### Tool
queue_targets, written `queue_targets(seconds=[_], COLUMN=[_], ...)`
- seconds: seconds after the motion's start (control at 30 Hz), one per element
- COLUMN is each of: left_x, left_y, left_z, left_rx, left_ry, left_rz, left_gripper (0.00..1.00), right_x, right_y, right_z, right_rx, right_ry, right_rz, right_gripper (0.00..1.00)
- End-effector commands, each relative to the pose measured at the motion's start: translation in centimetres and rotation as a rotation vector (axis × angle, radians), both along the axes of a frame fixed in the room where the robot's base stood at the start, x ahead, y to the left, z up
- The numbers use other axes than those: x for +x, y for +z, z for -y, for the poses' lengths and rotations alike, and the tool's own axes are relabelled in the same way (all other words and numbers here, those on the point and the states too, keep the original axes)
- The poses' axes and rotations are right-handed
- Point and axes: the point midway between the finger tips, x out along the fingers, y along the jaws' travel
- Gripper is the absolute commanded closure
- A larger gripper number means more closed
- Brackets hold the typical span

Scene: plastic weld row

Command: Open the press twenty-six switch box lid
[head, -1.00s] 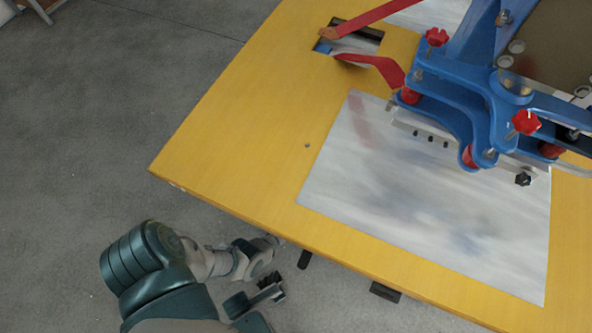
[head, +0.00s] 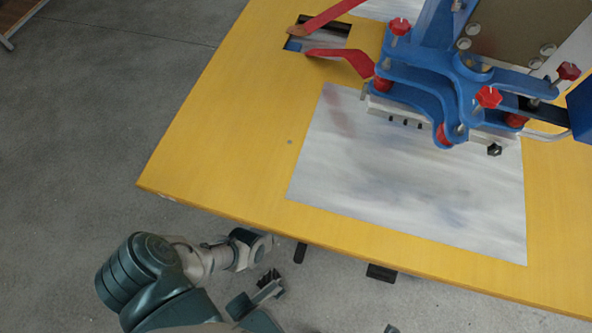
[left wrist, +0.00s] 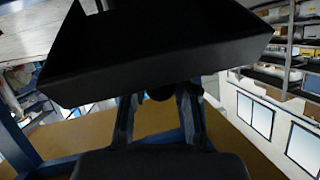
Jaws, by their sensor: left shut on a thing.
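In the left wrist view a large black box-like body (left wrist: 150,55), which I take to be the switch box with its lid, fills the upper middle. The two fingers of my left gripper (left wrist: 160,108) reach up to its lower edge and are shut on a dark rounded part there, which I take to be on the lid. The exact contact is in shadow. In the head view my left arm comes in from the left and its end passes by the table's front edge, so the left fingertips are hidden. I cannot make out my right gripper.
A yellow table (head: 220,150) carries a blue press (head: 430,80) with red knobs and a grey sheet (head: 400,185). Small dark parts (head: 381,272) stick out under its front edge. Grey floor is free at left. Shelves (left wrist: 285,60) stand behind in the left wrist view.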

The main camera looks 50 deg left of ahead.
Motion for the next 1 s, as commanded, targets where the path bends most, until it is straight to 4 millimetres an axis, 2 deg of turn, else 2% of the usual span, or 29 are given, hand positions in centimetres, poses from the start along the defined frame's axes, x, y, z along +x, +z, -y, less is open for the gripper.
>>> queue_targets(seconds=[0.03,0.1,0.13,0.57,0.77,1.0], left_x=[0.5,0.5,0.5,-0.1,-1.6,-3.7], left_y=[0.5,0.4,0.4,0.2,0.9,2.0], left_z=[0.1,0.1,0.1,0.6,1.8,4.0], left_rx=[0.002,0.002,0.002,-0.004,-0.002,-0.003], left_ry=[-0.005,-0.004,-0.004,-0.002,0.0,-0.002], left_rz=[0.008,0.008,0.008,0.005,0.004,0.003], left_gripper=[0.67,0.5,0.46,0.46,0.46,0.46], right_x=[0.0,0.0,0.0,-0.3,-0.3,-0.3], right_y=[0.1,0.1,0.1,0.2,0.2,0.1], right_z=[0.0,0.0,0.0,0.1,0.0,0.0], right_rx=[0.0,0.0,0.0,0.002,0.001,0.001], right_ry=[0.0,0.0,0.0,-0.002,-0.001,-0.001], right_rz=[0.001,0.001,0.001,0.005,0.005,0.004], right_gripper=[0.6,0.6,0.6,0.6,0.6,0.6])
